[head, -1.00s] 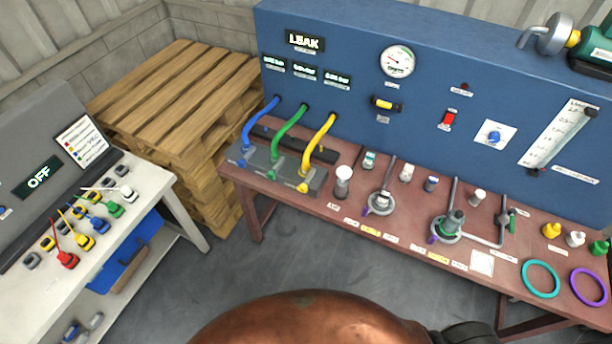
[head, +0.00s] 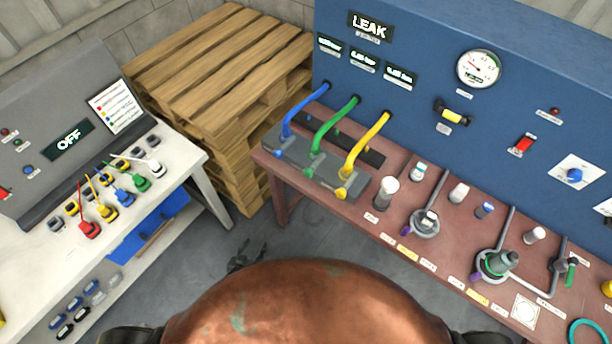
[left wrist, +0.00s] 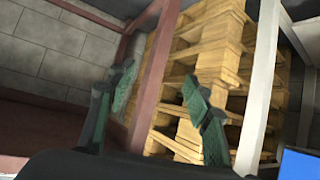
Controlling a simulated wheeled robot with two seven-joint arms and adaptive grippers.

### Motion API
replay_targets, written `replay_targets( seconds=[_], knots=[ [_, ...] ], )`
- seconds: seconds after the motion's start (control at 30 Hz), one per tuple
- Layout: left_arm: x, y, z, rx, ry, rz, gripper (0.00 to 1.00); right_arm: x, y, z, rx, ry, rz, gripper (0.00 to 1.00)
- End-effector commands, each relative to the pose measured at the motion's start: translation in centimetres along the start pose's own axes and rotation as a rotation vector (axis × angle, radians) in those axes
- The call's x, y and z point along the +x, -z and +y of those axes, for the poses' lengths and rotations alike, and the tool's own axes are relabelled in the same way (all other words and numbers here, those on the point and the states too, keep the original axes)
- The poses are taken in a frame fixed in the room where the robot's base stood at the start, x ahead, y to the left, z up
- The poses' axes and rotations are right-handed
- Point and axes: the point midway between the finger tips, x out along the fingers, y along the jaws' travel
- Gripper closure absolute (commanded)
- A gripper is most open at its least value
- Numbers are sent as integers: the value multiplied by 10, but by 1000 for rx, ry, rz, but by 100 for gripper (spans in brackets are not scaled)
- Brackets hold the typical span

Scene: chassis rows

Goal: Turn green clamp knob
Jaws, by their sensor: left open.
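A grey clamp block (head: 328,185) sits on the left end of the red-brown bench, with blue, green and yellow hoses running into it. The green hose (head: 337,128) is the middle one. The small green clamp knob (head: 309,172) is at the front of the block below that hose; its turned position is too small to tell. My left gripper (head: 246,258) is low over the floor, left of and below the block and apart from it. In the left wrist view my left gripper (left wrist: 162,95) has its green fingers spread with nothing between them. My right gripper is not in view.
The bench (head: 400,245) carries several fittings and valves. Its blue panel (head: 420,60) shows LEAK. A wooden pallet stack (head: 215,75) stands behind the gap between the bench and a white table (head: 60,270) at left. The floor in the gap is clear.

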Motion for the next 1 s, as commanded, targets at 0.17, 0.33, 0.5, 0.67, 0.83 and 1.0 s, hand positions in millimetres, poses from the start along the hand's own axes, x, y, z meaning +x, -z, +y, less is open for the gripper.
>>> replay_targets(
  seconds=[0.17, 0.33, 0.5, 0.67, 0.83, 1.0],
  knots=[
    [-3, 183, 65, 37, -170, 337, 54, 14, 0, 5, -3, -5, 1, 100],
    [-40, 287, 122, 89, -318, 514, 54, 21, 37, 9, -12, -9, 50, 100],
    [-60, 326, 151, 117, -390, 575, 54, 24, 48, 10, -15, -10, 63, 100],
    [-51, 338, 161, 120, -399, 581, 54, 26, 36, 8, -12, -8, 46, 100],
    [-29, 351, 171, 119, -396, 580, 54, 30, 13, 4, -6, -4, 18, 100],
    [-11, 362, 179, 119, -396, 579, 54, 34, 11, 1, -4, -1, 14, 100]
  ],
)
